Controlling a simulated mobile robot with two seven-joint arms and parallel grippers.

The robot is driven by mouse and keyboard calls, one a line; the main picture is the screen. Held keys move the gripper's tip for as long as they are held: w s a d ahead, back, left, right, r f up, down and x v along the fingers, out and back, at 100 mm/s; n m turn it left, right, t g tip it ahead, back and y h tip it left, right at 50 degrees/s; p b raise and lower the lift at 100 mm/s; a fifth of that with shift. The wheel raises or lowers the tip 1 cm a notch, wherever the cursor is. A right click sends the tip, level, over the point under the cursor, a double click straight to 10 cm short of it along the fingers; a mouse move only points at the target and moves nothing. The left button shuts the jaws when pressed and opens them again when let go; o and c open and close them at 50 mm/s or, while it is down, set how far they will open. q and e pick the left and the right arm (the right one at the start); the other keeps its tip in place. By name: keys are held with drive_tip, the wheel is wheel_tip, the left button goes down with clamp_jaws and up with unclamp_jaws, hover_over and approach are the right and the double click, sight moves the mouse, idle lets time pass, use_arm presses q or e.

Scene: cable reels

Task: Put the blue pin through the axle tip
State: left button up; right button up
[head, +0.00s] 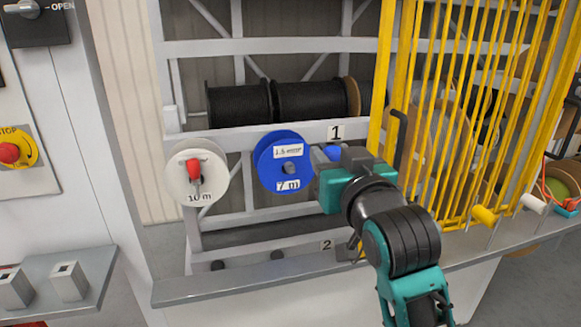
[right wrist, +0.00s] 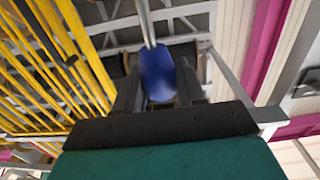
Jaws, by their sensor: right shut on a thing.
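My right gripper (head: 326,155) is shut on the blue pin, just right of the blue 7 m reel. The pin's blue head (head: 333,153) shows between the fingers. In the right wrist view the blue head (right wrist: 157,75) sits between the two dark fingers, with its metal shank (right wrist: 147,22) pointing up and away. The blue reel (head: 269,151) hangs on the rack, and its grey axle tip (head: 291,168) sticks out at the centre. The pin and axle tip look apart, but the gap in depth is unclear. My left gripper is not in view.
A white 10 m reel (head: 187,191) with a red pin (head: 193,167) hangs to the left. Yellow bars (head: 450,110) stand to the right. A metal ledge (head: 215,289) runs below. Black cable drums (head: 310,99) lie behind the rack.

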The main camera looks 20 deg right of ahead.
drive_tip(key=w+d+b, duration=0.2)
drive_tip(key=w+b, duration=0.3)
drive_tip(key=w, duration=2.7)
drive_tip(key=shift+w+f, duration=0.3)
drive_tip(key=shift+f, duration=0.15)
idle(3.0)
drive_tip(key=shift+d, duration=0.1)
drive_tip(key=shift+f, duration=0.1)
drive_tip(key=shift+f+b, duration=1.7)
drive_tip(key=shift+f, duration=1.1)
